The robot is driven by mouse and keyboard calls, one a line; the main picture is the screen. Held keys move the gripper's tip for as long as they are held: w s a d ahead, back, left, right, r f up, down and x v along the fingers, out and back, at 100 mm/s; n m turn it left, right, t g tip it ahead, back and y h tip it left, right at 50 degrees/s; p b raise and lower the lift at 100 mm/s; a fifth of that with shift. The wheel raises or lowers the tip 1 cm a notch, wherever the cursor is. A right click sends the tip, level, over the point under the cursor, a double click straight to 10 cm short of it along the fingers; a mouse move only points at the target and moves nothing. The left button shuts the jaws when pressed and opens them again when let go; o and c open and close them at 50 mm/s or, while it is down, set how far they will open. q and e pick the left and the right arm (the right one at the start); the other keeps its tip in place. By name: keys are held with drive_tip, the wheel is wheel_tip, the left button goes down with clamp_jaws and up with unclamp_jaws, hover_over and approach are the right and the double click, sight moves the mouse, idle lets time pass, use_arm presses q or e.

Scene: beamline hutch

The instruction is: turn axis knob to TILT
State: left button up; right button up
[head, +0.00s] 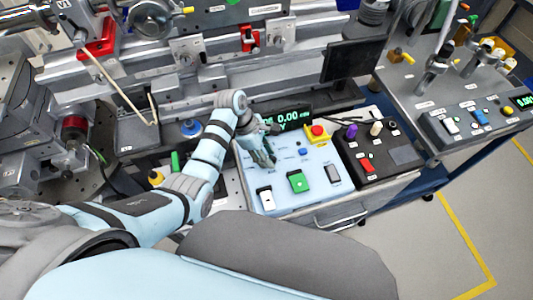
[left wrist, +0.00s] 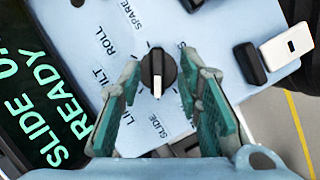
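The axis knob (left wrist: 158,72) is a round black knob with a white pointer line on a light blue panel (head: 285,208). In the left wrist view its pointer faces down toward the SLIDE label (left wrist: 160,125). The ROLL label and a partly covered "ILT" label lie to its left. My left gripper (left wrist: 160,68) is open, with one teal-padded finger on each side of the knob and visible gaps between. In the head view my left gripper (head: 264,154) is over the panel and hides the knob. My right gripper is not in view.
A display (left wrist: 38,105) reads SLIDE and READY. The panel also carries a red stop button (head: 317,130), a green button (head: 298,181), a white rocker (head: 265,198) and a grey rocker (head: 333,173). A black control box (head: 378,150) stands to the right.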

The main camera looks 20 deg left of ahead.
use_arm(q)
drive_tip(key=c, duration=0.3)
clamp_jaws()
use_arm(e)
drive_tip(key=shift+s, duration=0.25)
